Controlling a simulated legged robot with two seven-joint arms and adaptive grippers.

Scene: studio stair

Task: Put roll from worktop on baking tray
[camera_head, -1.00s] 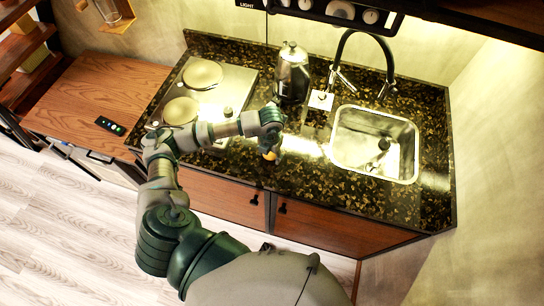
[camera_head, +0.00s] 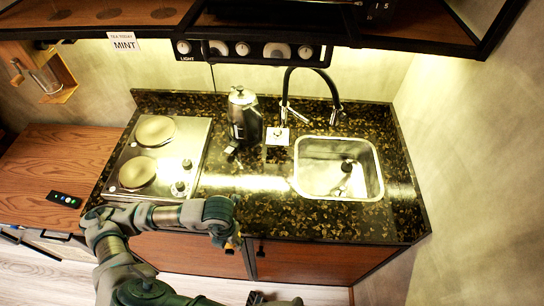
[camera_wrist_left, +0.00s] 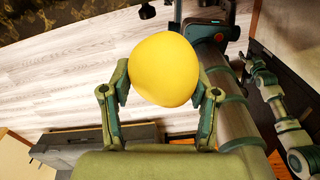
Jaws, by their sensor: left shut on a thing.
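The roll (camera_wrist_left: 165,69) is a smooth yellow round piece in the left wrist view. My left gripper (camera_wrist_left: 160,95) is shut on it, with one finger at each side. In the head view my left gripper (camera_head: 233,236) is at the front edge of the dark speckled worktop (camera_head: 330,222), above the cabinet fronts. The roll is mostly hidden there. I cannot make out a baking tray in either view. My right gripper cannot be made out.
Two round hotplates (camera_head: 154,130) are on the left of the worktop. A metal kettle (camera_head: 244,113) stands behind, and a sink (camera_head: 338,168) with a black tap (camera_head: 331,88) is at right. A wooden surface (camera_head: 55,160) at far left holds a small dark device (camera_head: 64,199).

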